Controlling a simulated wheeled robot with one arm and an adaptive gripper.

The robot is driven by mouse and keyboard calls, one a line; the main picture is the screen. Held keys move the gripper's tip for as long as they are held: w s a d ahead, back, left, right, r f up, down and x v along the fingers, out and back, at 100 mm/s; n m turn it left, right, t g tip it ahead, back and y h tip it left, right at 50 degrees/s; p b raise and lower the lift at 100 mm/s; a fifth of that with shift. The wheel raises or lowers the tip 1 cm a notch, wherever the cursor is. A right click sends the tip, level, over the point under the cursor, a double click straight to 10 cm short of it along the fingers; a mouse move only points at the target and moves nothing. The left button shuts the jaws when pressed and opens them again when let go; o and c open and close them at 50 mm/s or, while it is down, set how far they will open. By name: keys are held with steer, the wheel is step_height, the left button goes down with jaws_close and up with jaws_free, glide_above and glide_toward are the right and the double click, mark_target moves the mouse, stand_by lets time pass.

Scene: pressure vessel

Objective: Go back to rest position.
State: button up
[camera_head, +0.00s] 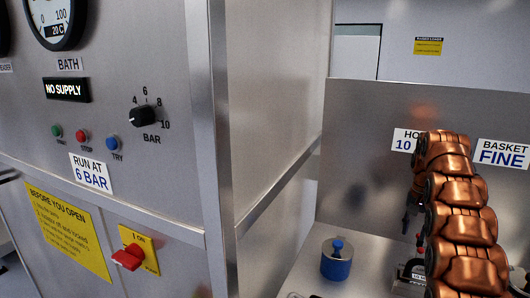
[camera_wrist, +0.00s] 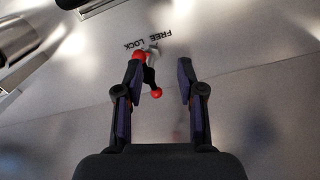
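My gripper (camera_wrist: 161,62) is open in the wrist view, its two dark fingers apart with purple inner pads. A small dark lever (camera_wrist: 150,76) with red ends shows between the fingers, nearer the left one. One red end overlaps the left fingertip in the picture; I cannot tell whether they touch. The label FREE LOCK (camera_wrist: 149,40) is upside down beside the lever on a metal surface. In the head view my copper-coloured arm (camera_head: 461,215) is at the right, over the worktop, and my gripper is mostly hidden by it.
A steel cabinet stands at the left with a pressure knob (camera_head: 142,115), a NO SUPPLY display (camera_head: 66,89) and a red switch handle (camera_head: 129,257). A blue canister (camera_head: 336,262) stands on the worktop left of my arm. A steel back panel (camera_head: 365,150) rises behind.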

steer(key=s+a+r+n, duration=0.2)
steer(key=s+a+r, duration=0.1)
steer(key=s+a, duration=0.6)
steer(key=s+a+r+n, duration=0.2)
steer(key=s+a+r, duration=0.1)
steer(key=s+a, duration=0.6)
steer(key=s+a+f+n, duration=0.2)
steer(key=s+a+f, duration=0.2)
steer(key=s, duration=0.9)
steer(key=s+a+f+n+g, duration=0.1)
steer(key=s+a+f, duration=0.3)
steer(key=s, duration=1)
steer(key=shift+s+a+n, duration=0.3)
steer(key=shift+a+n, duration=0.2)
steer(key=shift+n, duration=0.2)
steer(key=shift+a, duration=0.1)
